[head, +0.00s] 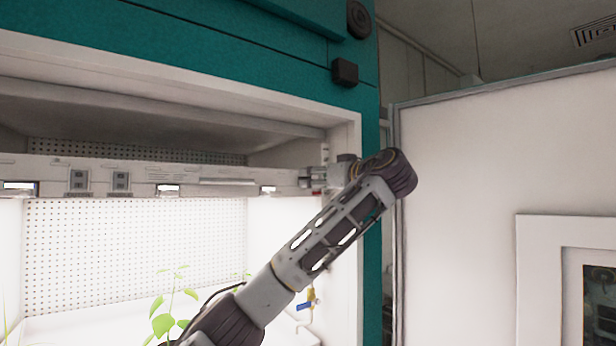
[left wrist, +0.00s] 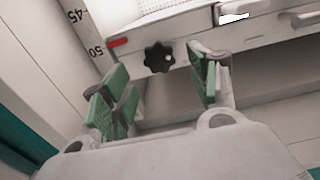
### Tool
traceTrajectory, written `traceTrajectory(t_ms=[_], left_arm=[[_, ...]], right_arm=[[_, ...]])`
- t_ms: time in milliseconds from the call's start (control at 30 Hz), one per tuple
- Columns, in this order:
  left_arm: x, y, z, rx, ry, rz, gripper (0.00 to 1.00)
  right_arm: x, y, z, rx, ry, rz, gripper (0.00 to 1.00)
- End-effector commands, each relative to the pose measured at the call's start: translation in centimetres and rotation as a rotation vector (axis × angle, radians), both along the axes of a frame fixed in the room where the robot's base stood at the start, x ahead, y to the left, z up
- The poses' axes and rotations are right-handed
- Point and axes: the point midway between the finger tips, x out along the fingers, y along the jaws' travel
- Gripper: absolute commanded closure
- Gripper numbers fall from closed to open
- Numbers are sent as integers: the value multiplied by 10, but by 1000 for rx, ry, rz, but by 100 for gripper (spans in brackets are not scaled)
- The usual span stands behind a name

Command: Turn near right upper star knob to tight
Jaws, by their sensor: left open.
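A black star knob (left wrist: 158,57) sits on the end of the pale light bar in the left wrist view, beyond the fingertips. My left gripper (left wrist: 164,82) is open, with green-padded fingers to the left and right of the knob's line. The knob looks clear of both pads, and nothing is between them. In the head view, my left gripper (head: 318,178) is small at the right end of the light bar (head: 220,182), by the chamber's right wall. The knob cannot be made out there. My right gripper is not in view.
A scale (left wrist: 88,32) marked 45 and 50 runs beside the knob, with a red pointer (left wrist: 118,43) near 50. Green plants (head: 165,320) stand low in the lit chamber. The open white door (head: 460,160) is to the right.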

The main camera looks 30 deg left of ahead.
Motion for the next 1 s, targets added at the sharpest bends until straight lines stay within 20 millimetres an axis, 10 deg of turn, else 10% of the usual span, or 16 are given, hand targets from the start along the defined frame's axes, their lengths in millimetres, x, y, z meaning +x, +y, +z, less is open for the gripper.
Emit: traceTrajectory(t_ms=[867,1000], left_arm=[[18,44,-1,-1,1,0,40],[18,44,0,-1,1,0,57]], right_arm=[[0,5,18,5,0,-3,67],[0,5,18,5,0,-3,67]])
